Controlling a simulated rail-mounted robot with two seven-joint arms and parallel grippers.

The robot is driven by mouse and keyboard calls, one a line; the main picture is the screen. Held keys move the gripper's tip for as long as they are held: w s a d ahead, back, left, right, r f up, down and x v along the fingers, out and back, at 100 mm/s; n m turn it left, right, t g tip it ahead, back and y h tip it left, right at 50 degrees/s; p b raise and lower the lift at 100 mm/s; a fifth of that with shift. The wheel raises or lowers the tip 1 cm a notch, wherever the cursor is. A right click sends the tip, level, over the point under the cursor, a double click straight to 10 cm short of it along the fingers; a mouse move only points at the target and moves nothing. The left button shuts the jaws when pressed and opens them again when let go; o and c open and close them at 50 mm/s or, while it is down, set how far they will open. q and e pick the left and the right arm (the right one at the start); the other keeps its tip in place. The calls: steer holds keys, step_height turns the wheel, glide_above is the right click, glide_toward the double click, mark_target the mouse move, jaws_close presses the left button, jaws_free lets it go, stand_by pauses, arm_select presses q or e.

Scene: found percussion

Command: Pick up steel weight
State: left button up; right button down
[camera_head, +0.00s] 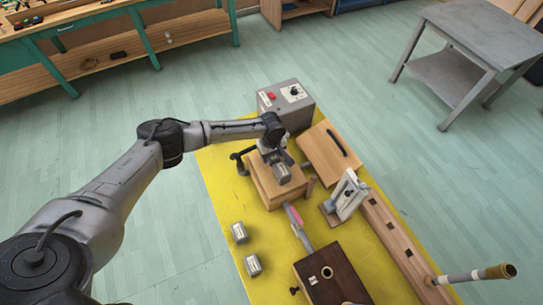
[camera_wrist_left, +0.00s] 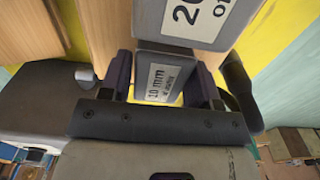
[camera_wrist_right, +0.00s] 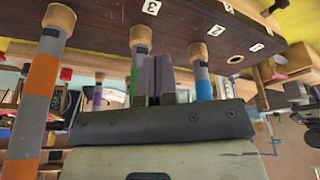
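My left gripper (camera_head: 277,152) is over a wooden block (camera_head: 262,191) on the yellow table. In the left wrist view, its two fingers (camera_wrist_left: 163,82) press close on both sides of a grey steel weight labelled "10 mm" (camera_wrist_left: 166,58). A second grey weight with a large "20" label (camera_wrist_left: 195,18) is just beyond it. In the head view one weight (camera_head: 283,173) shows below the gripper, and the wrist partly hides that area. Two more grey weights stand on the yellow top, one (camera_head: 239,233) behind the other (camera_head: 253,265). My right gripper (camera_wrist_right: 160,78) is shut and empty.
A grey box with a red button (camera_head: 287,102) stands at the back. A wooden board with a handle (camera_head: 330,152), a white stand (camera_head: 347,195), a dark wooden box (camera_head: 330,275) and a long holed plank (camera_head: 393,235) fill the right. In the right wrist view, banded tubes (camera_wrist_right: 36,110) are near my fingers.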

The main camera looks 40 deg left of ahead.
arm_select(q)
steer(key=c, duration=0.8)
steer(key=shift+o, duration=0.2)
steer(key=shift+r, duration=0.1)
